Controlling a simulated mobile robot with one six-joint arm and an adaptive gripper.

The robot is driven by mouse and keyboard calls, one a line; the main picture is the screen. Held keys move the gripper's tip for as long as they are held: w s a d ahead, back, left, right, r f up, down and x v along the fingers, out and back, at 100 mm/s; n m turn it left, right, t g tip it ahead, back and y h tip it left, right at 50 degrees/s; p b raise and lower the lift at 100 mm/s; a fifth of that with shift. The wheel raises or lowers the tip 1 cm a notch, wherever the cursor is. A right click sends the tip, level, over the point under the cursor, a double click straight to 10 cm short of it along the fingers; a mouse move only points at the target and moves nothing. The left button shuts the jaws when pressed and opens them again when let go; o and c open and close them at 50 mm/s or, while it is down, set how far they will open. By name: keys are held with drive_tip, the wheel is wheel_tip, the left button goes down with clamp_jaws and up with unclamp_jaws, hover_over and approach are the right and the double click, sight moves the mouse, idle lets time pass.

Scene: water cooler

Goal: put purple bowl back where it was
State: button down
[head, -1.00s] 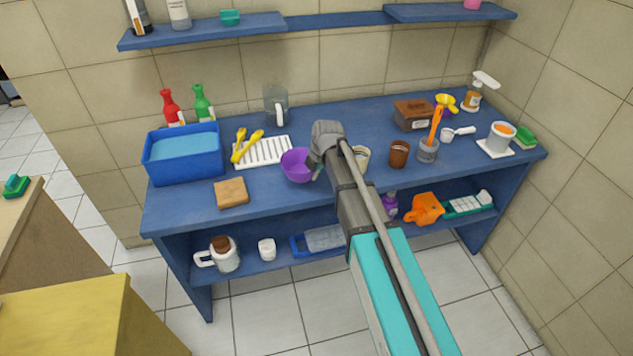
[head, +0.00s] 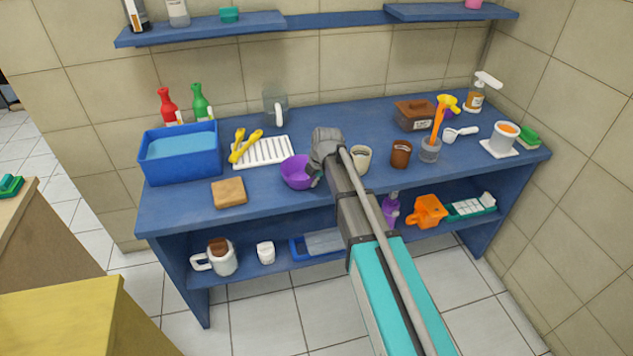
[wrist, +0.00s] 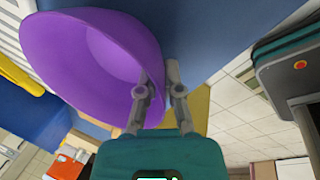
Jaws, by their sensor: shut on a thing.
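The purple bowl (head: 296,172) is over the front middle of the blue counter in the head view. My gripper (head: 318,172) is at its right side. In the wrist view the bowl (wrist: 95,60) fills the upper left, and my gripper (wrist: 158,95) is shut on its rim, one finger on the inner side and one outside. The bowl looks tilted in the wrist view. I cannot tell whether its base touches the counter.
A white drying rack (head: 263,152) with yellow utensils lies behind and left of the bowl. A wooden block (head: 228,193) is at left, near a blue basin (head: 180,170). A cream cup (head: 361,159) and brown cup (head: 400,154) stand to the right. Counter between block and bowl is clear.

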drive_tip(key=shift+f, duration=0.1)
drive_tip(key=c, duration=1.3)
unclamp_jaws()
drive_tip(key=o, duration=0.5)
drive_tip(key=p+v, duration=1.1)
drive_tip(key=v, duration=0.1)
